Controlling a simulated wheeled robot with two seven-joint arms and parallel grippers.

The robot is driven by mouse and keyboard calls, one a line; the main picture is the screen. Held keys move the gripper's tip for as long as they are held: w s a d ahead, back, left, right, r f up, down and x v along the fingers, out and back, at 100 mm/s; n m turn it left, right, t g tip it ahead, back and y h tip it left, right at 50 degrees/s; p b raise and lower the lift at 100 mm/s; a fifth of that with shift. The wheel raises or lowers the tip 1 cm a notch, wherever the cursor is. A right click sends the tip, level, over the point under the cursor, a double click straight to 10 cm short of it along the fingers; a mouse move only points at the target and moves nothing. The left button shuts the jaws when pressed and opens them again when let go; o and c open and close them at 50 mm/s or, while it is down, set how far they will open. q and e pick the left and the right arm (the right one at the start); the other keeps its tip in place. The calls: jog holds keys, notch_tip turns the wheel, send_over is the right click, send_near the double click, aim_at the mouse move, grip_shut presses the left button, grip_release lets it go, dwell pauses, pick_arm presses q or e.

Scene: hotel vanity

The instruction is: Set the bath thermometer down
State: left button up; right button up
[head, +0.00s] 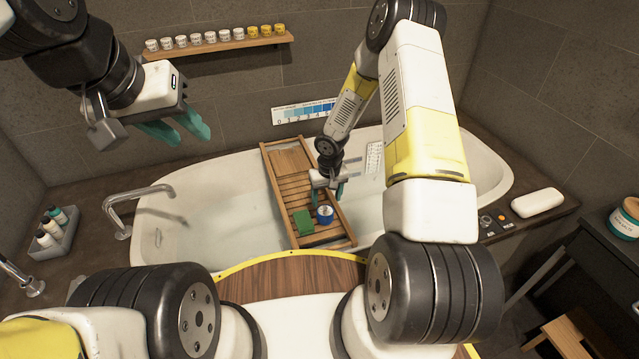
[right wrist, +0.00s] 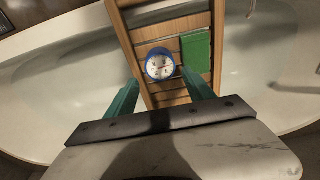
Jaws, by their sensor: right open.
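The bath thermometer (head: 325,214) is a round blue thing with a white dial. It rests on the slats of the wooden bath tray (head: 276,172), beside a green cloth or block (head: 302,222). In the right wrist view the thermometer (right wrist: 160,64) shows its dial face, between and just beyond my green fingertips. My right gripper (head: 330,190) is open above the tray, and its fingers (right wrist: 160,84) stand apart on either side of the thermometer, with no visible contact. My left gripper (head: 178,131) is open and empty, held high at the upper left.
The tray spans the white bathtub (head: 480,178). A tap (head: 135,205) and a bottle caddy (head: 55,240) are at the left. A shelf of small jars (head: 215,45) and a blue scale chart (head: 303,110) are on the wall. A white bar (head: 537,203) lies on the right ledge.

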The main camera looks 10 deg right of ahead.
notch_tip(320, 180, up, 4)
notch_tip(320, 180, up, 12)
jog(key=t, duration=0.1)
send_over(327, 213)
jog(key=d, duration=0.3)
jog(key=s+d+r+m+t+h, duration=0.15)
jog(key=s+r, duration=0.35)
jog(key=r, duration=0.9)
jog(key=s+a+r+t+y, duration=0.1)
jog(key=s+r, duration=0.6)
jog(key=s, duration=0.3)
jog(key=s+a+r+t+y, duration=0.1)
jog(key=s+r+y, duration=0.1)
jog(key=s+r, duration=0.5)
jog(key=s, duration=0.3)
jog(key=shift+s+a+r, duration=0.25)
jog(key=shift+s+a, duration=0.1)
jog(key=shift+a, duration=0.05)
jog(key=shift+y, duration=0.25)
